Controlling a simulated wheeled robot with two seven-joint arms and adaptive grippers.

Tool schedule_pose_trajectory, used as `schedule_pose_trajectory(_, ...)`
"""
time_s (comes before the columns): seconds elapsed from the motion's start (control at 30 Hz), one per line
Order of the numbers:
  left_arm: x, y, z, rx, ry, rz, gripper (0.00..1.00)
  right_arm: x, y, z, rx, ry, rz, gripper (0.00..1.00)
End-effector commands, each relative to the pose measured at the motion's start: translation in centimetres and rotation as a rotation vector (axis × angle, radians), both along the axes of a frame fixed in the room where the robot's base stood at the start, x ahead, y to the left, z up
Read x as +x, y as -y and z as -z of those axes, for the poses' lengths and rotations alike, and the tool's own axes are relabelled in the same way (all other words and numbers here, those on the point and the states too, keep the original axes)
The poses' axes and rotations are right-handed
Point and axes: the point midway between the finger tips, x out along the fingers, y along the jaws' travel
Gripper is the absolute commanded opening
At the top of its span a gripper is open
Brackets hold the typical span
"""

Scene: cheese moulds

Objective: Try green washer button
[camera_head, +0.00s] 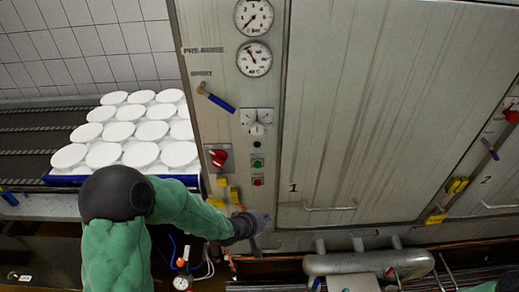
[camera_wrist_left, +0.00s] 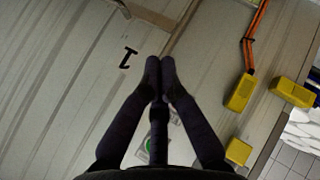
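The green washer button (camera_head: 257,163) sits on the grey metal control panel, in a small plate above a red button (camera_head: 257,181). In the left wrist view the green button (camera_wrist_left: 145,146) shows low in the middle, partly hidden behind my fingers. My left gripper (camera_head: 262,219) is in front of the panel, below both buttons in the head view. In the wrist view the left gripper's fingertips (camera_wrist_left: 160,64) are together, with nothing visible between them. I cannot tell whether it touches the panel. My right gripper is not in view.
Yellow blocks (camera_head: 215,202) are left of my gripper. A tray of white moulds (camera_head: 176,182) stands at left. A washer door with a handle (camera_head: 330,208) is at right.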

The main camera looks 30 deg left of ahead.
Motion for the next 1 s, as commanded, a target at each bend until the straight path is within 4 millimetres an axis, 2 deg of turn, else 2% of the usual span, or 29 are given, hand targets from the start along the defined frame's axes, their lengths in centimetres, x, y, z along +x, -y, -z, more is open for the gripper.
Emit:
schedule_pose_trajectory(0.03,0.3,-0.9,-3.5,-0.008,0.032,-0.032,0.0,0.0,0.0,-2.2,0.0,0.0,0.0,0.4)
schedule_pose_trajectory(0.1,0.6,-1.7,-6.0,-0.023,0.065,-0.068,0.0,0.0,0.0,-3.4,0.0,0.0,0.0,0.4)
schedule_pose_trajectory(0.2,0.8,-2.6,-8.7,-0.041,0.101,-0.106,0.0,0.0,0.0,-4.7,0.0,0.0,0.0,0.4)
schedule_pose_trajectory(0.3,0.9,-3.1,-10.2,-0.055,0.124,-0.128,0.0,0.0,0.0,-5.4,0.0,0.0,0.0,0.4)
schedule_pose_trajectory(0.43,1.0,-3.4,-10.9,-0.061,0.136,-0.14,0.0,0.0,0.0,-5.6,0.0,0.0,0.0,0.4)
schedule_pose_trajectory(0.77,1.1,-3.4,-10.8,-0.062,0.137,-0.142,0.0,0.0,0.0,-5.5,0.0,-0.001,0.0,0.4)
schedule_pose_trajectory(1.0,2.3,-4.2,-10.8,-0.062,0.137,-0.142,0.0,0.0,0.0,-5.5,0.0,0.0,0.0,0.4)
